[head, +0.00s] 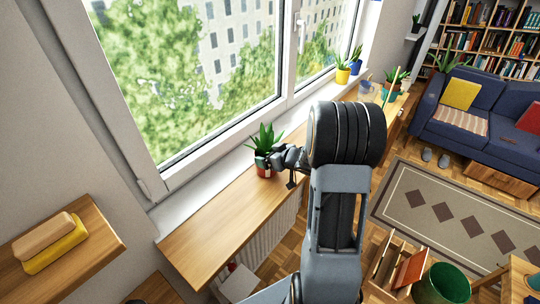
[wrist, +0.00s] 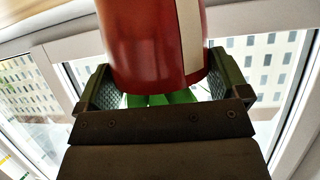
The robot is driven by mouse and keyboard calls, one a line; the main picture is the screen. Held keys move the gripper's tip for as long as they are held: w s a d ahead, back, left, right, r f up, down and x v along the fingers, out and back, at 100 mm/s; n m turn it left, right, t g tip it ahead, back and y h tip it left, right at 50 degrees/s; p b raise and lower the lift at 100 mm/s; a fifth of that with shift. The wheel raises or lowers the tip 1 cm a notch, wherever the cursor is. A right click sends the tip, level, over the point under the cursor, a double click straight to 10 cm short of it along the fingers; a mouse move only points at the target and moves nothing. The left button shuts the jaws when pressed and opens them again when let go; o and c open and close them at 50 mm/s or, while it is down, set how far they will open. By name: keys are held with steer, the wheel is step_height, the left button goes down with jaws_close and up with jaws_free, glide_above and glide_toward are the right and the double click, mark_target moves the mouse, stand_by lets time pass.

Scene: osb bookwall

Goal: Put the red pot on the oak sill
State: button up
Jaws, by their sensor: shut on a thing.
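The red pot (head: 263,171) holds a green spiky plant (head: 265,138) and stands upright over the oak sill (head: 205,245) below the window. My gripper (head: 270,158) is shut on the red pot from its right side in the head view. In the wrist view the red pot (wrist: 155,45) fills the space between the two fingers (wrist: 165,85), with green leaves below it and its other end cut off by the frame. I cannot tell whether its base touches the sill.
A yellow pot (head: 343,76) and a blue pot (head: 355,68) stand further along the window. A shelf (head: 100,245) with sponge-like blocks (head: 50,245) is at left. The sill's near part is clear.

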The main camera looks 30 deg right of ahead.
steer(key=o, duration=1.2)
steer(key=shift+r, duration=0.15)
steer(key=p+v, duration=0.1)
steer(key=v, duration=1)
step_height(320, 180, up, 6)
steer(key=w+m+h, duration=0.2)
steer(key=h, duration=0.4)
steer(key=s+a+g, duration=0.2)
steer(key=s+a, duration=0.3)
steer(key=s+a+m+g+y, duration=0.1)
steer(key=s+a+g, duration=0.2)
steer(key=s+a, duration=0.2)
steer(key=s+a+g, duration=0.3)
steer(key=s+a, duration=0.2)
steer(key=a, duration=0.1)
steer(key=shift+r+m+y, duration=0.4)
